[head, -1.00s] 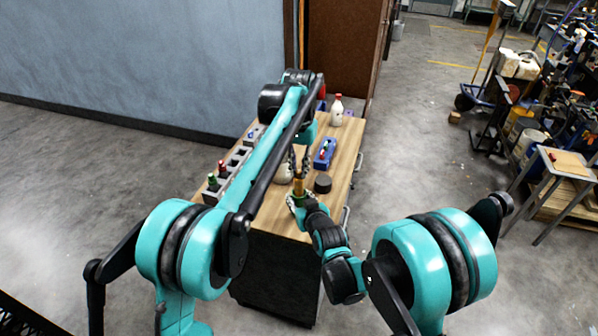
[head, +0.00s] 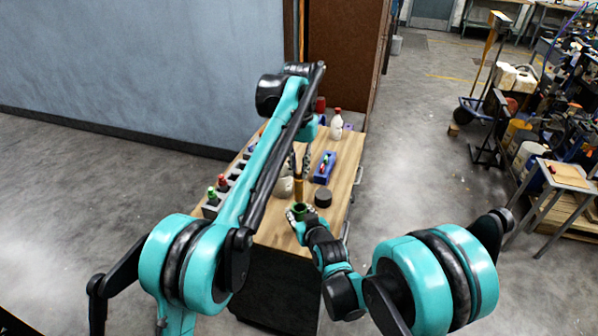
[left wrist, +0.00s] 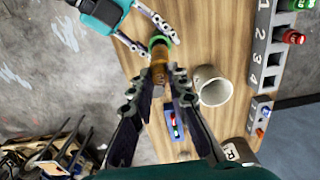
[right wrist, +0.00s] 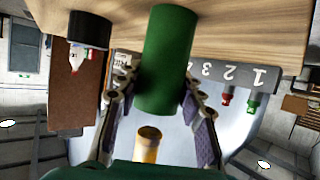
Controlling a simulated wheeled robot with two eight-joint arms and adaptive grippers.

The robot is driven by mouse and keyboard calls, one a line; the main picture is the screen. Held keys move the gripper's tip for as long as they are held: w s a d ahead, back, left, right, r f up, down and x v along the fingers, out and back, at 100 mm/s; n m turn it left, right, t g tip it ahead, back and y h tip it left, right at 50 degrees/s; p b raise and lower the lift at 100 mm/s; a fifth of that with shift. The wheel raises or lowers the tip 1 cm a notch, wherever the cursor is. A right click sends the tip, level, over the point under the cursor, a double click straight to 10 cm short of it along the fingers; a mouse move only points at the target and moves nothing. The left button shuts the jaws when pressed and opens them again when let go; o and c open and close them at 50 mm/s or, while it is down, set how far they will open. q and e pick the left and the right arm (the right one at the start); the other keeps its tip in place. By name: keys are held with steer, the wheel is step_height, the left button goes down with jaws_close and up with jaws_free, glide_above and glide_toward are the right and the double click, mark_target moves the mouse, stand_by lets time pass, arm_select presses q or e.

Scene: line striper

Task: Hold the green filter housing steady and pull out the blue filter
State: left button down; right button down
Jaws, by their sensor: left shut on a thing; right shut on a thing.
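The green filter housing (right wrist: 166,60) is a green cylinder held between the fingers of my right gripper (right wrist: 155,95). In the head view the housing (head: 299,212) is near the table's front edge, and its rim (left wrist: 159,41) shows in the left wrist view. My left gripper (left wrist: 162,78) is shut on an amber-yellow filter (left wrist: 160,60); this filter looks amber, not blue. In the right wrist view the filter's end (right wrist: 149,146) is clear of the housing, with a gap between them. In the head view the filter (head: 298,190) is upright above the housing.
A grey numbered rack (left wrist: 266,50) with red and green items runs along one side. A white bottle (head: 336,121) stands farther back.

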arm_select(q)
steer(key=shift+r, duration=0.1)
arm_select(e)
steer(key=c, duration=0.9)
jaws_free()
steer(key=shift+s, duration=0.1)
steer(key=v, duration=1.2)
steer(key=shift+f, duration=0.1)
